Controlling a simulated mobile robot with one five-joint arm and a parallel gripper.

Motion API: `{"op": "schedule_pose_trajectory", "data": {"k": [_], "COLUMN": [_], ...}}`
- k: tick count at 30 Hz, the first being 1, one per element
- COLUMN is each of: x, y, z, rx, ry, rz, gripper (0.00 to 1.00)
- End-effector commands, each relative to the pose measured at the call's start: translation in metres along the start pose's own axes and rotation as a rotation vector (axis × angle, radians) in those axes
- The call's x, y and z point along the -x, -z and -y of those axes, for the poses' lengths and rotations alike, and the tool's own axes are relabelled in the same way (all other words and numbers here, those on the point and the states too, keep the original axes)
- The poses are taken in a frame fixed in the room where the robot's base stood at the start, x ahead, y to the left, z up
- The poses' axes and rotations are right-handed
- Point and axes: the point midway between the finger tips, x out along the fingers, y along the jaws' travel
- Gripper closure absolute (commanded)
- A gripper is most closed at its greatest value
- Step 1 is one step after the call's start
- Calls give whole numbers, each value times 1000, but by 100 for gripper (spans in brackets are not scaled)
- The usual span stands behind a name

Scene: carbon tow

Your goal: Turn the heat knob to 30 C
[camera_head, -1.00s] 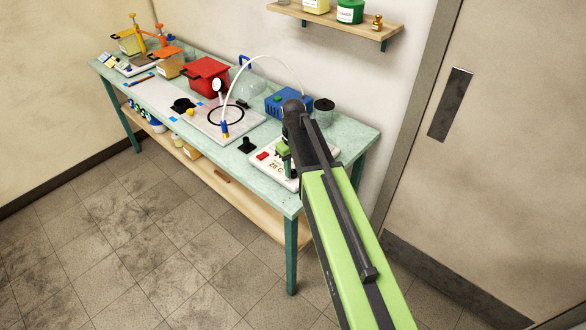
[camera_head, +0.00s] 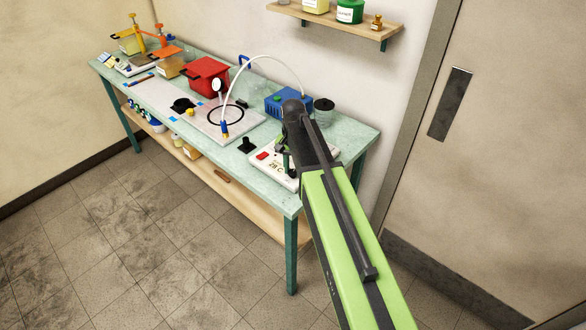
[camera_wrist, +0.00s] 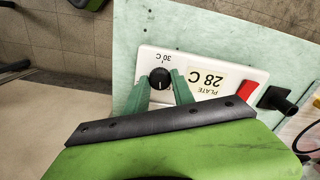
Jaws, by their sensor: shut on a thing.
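The heat knob (camera_wrist: 160,78) is round and black, on a white control box. It sits between the two green fingers of my gripper (camera_wrist: 162,81) in the wrist view. My gripper is shut on it. A pale line shows on the knob's face. A "30 C" mark is printed beside the knob, and a yellow plate display (camera_wrist: 207,80) reads 28 C. In the head view, the control box (camera_head: 264,167) stands at the near right end of the bench, with my arm hiding the knob.
A red switch (camera_wrist: 248,91) and a black knobbed piece (camera_wrist: 277,100) are beside the display. A grey door is on the right.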

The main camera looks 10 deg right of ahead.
Motion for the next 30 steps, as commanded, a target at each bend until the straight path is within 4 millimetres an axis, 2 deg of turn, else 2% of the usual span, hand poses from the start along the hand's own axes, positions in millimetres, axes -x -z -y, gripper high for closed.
{"op": "schedule_pose_trajectory", "data": {"k": [13,30], "x": [0,0], "y": [-2,-3], "z": [-1,0], "rx": [-210,-236], "ry": [-4,-3], "rz": [6,7], "gripper": [100,100]}}
